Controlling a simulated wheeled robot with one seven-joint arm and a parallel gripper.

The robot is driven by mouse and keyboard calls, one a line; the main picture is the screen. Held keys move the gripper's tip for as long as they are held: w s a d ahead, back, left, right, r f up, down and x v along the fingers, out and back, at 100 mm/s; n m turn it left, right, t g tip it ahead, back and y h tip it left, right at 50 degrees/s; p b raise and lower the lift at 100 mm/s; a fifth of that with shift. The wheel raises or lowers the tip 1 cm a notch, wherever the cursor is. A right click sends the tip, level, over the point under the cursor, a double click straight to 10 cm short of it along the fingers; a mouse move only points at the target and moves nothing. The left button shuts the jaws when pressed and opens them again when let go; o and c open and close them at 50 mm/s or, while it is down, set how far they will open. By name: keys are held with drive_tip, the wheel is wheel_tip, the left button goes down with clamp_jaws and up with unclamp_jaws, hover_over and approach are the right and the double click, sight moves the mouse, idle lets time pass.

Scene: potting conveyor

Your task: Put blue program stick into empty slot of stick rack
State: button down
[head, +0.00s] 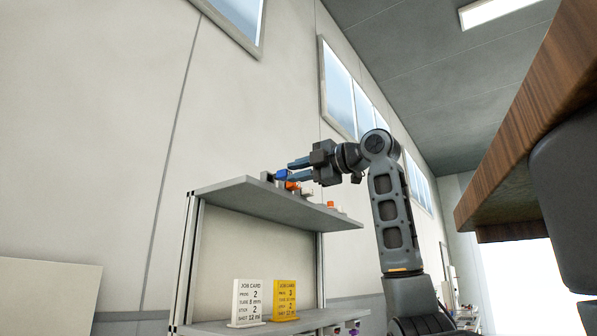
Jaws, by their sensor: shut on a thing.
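My gripper (289,171) is above the top shelf, pointing left, with its fingers closed on a small blue piece that looks like the blue program stick (282,174). The stick is at the fingertips, just over the left part of the shelf top. An orange piece (292,186) is just below it, with a dark piece to its left. The camera looks up from below, so the shelf top is mostly hidden. I cannot make out the stick rack or its slots clearly, nor whether the stick touches anything.
The grey shelf unit (250,198) stands against the wall. Another orange-topped piece (331,204) is further right on its top. A white job card (247,302) and a yellow job card (285,299) stand on the lower shelf. A wooden overhang (530,125) is at right.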

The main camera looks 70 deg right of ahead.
drive_tip(key=shift+p+x, duration=0.55)
drive_tip(key=shift+x, duration=0.75)
drive_tip(key=c, duration=0.9)
unclamp_jaws()
drive_tip(key=shift+s, duration=0.1)
drive_tip(key=b+v, duration=0.1)
drive_tip(key=v, duration=0.6)
drive_tip(key=shift+s, duration=0.25)
drive_tip(key=shift+a, duration=0.1)
